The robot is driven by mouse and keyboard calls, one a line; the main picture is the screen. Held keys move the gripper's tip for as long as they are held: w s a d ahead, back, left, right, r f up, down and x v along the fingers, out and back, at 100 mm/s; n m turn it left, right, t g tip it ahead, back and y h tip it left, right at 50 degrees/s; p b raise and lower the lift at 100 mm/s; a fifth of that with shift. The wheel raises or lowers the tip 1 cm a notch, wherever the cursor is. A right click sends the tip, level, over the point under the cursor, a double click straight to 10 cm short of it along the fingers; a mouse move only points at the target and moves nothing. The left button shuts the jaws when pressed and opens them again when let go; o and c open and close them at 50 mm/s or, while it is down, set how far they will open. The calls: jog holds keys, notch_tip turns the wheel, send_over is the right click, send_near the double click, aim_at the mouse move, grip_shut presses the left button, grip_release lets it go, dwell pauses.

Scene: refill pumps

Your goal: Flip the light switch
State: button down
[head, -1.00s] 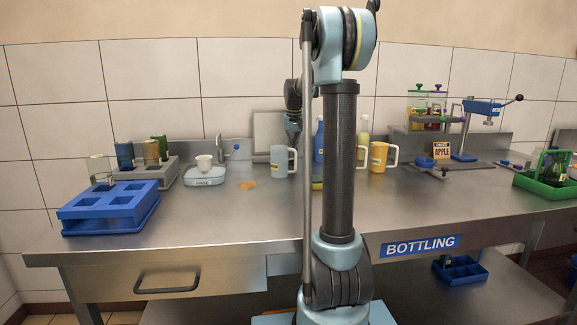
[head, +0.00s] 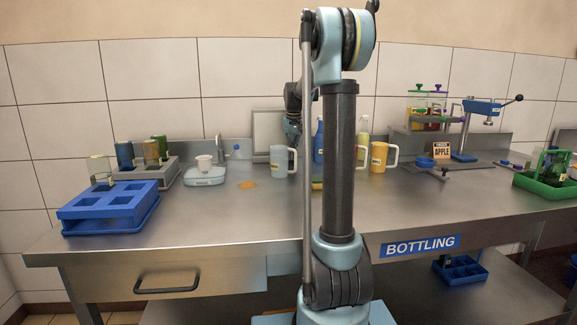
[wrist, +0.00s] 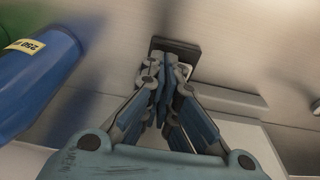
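A dark rectangular plate (wrist: 178,52), which looks like the light switch, is on the pale surface in front of my gripper in the wrist view. My gripper (wrist: 164,76) has its fingertips together, right in front of the plate and overlapping it. Whether the tips touch it, and which way the switch is set, I cannot tell. In the head view my wrist and gripper are mostly hidden behind my own arm, near the back wall, and I cannot make out the switch there.
A blue bottle (wrist: 38,75) stands close on the left in the wrist view. In the head view, a pale mug (head: 280,161), a yellow mug (head: 380,157) and a framed panel (head: 268,128) are near my arm. The bench front (head: 220,225) is clear.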

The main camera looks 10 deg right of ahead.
jog(key=shift+r, duration=3.5)
jog(key=shift+s+f, duration=0.1)
